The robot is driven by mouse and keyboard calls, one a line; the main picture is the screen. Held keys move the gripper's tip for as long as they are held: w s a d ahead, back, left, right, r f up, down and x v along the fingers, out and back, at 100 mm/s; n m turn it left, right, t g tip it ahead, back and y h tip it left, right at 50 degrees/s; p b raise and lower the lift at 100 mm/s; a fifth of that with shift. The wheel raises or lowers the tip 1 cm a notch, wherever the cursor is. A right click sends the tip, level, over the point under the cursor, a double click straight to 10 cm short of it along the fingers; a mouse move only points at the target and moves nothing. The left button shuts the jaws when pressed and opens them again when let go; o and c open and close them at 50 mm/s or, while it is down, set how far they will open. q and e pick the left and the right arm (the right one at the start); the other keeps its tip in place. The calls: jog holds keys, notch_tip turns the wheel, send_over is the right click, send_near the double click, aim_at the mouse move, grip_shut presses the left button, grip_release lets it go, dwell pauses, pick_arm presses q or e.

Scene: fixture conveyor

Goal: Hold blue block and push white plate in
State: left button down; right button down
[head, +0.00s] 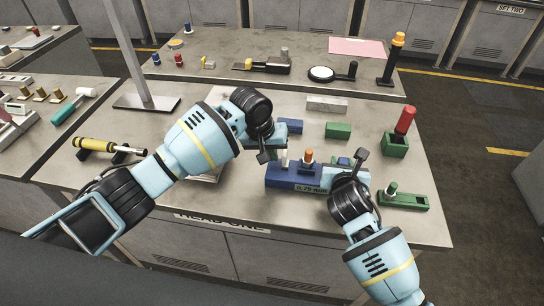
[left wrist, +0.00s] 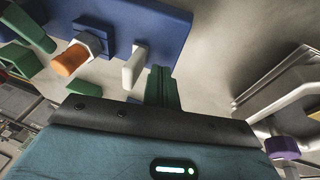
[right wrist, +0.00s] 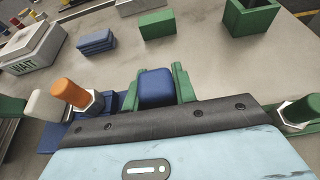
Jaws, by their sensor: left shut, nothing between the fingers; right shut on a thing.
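A blue fixture (head: 285,178) with a "0.75 mm" label sits near the front of the bench. A white plate (head: 285,160) stands upright at its left part, beside an orange-topped bolt (head: 308,156). My left gripper (left wrist: 163,72) is shut and empty, its green fingertips beside the white plate (left wrist: 135,66); whether they touch I cannot tell. My right gripper (right wrist: 158,78) is shut on the blue block (right wrist: 157,90), at the fixture's right end. The block's lower part is hidden by the gripper.
Behind the fixture lie a loose blue block (head: 290,126) and a green block (head: 338,130). A green holder with a red handle (head: 405,121) and a green fixture (head: 405,201) stand to the right. A yellow torch-like tool (head: 98,145) lies left.

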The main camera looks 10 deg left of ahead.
jog(key=shift+s+f, duration=0.15)
jog(key=shift+f, duration=0.2)
pick_arm(q)
notch_tip(320, 180, up, 7)
dwell(0.5)
jog(key=shift+f, duration=0.1)
pick_arm(e)
jog(key=c, duration=1.3)
grip_release()
jog(key=shift+o, duration=1.3)
jog(key=shift+r, duration=0.25)
jog(key=shift+r, duration=0.1)
